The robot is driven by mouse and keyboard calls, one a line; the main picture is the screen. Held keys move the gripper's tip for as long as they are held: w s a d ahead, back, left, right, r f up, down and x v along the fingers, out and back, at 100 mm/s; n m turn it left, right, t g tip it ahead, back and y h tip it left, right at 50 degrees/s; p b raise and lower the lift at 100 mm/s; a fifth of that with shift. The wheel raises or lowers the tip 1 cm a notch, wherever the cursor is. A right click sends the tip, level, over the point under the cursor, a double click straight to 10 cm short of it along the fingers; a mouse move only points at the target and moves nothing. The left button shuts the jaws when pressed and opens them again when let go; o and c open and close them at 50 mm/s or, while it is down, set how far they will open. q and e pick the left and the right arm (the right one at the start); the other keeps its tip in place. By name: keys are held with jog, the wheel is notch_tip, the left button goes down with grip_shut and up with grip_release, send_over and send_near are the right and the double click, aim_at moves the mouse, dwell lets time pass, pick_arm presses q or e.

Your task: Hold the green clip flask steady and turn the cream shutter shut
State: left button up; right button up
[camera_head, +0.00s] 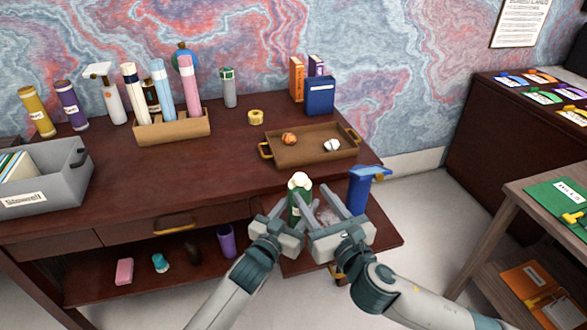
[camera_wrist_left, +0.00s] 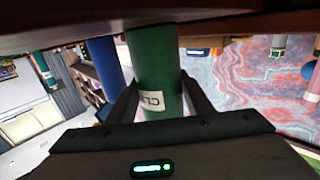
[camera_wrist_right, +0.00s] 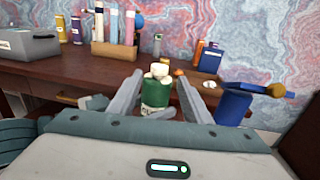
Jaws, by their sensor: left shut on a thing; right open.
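The green clip flask (camera_head: 297,207) with its cream shutter (camera_head: 299,180) on top is upright at the desk's front edge. My left gripper (camera_head: 291,212) is shut around the green body, below the shutter. In the left wrist view the flask (camera_wrist_left: 155,70) fills the space between the fingers, its white label partly showing. My right gripper (camera_head: 331,198) is open and empty, just right of the flask. In the right wrist view the cream shutter (camera_wrist_right: 160,68) shows ahead between the spread fingers, not gripped. The flask's base is hidden by my grippers in the head view.
A grey box (camera_head: 70,184) is at left. The desk's middle is clear.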

aim_at(303, 175)
jog(key=x, duration=1.2)
dwell(0.4)
jog(key=c, duration=1)
jog(key=shift+m+h, duration=0.4)
jog(key=shift+h, duration=0.2)
jog(key=shift+c, duration=0.2)
jog(key=m+h, duration=0.1)
jog(key=t+h, duration=0.1)
jog(key=shift+w+d+f+m+h, duration=0.1)
jog(key=shift+d+m+h, duration=0.2)
jog(key=shift+m, duration=0.1)
jog(key=shift+d+m+g+h, duration=0.25)
jog(key=shift+d+m+h, duration=0.25)
jog(key=shift+m+h, duration=1.15)
jog(key=shift+d+m+g+h, duration=0.2)
jog(key=shift+d+m+h, duration=0.55)
jog(key=shift+h, duration=1.6)
jog(key=shift+d+m+g+h, duration=0.25)
jog(key=shift+m+h, duration=1.25)
jog(key=shift+h, duration=0.5)
